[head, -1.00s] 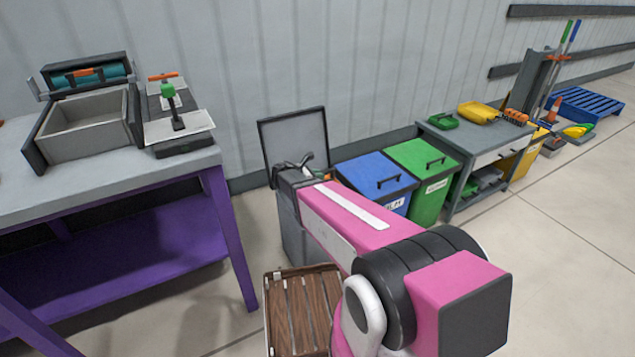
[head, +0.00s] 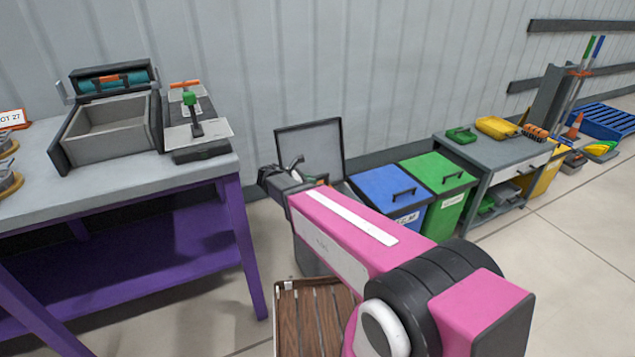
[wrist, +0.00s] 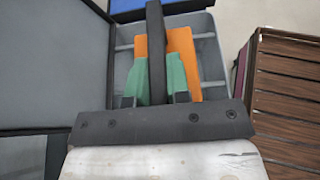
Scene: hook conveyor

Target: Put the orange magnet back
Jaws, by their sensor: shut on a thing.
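The orange magnet (wrist: 183,55) shows in the wrist view as an orange piece with a dark upright bar in front of it. My gripper (wrist: 156,82) is shut on it, with green pads on either side of the dark bar. The pads hide part of the magnet. Below it in the wrist view is the grey bin (wrist: 207,62). In the head view my gripper (head: 298,172) is by the bin's raised grey lid (head: 312,145), and my pink arm hides most of the bin. How far above the bin the magnet hangs is unclear.
A purple-legged workbench (head: 205,262) stands left with a grey open box (head: 112,130) and a green-and-orange clamp (head: 190,102) on it. A wooden slatted crate (head: 312,315) sits below my arm. Blue (head: 388,190) and green (head: 436,180) bins stand right.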

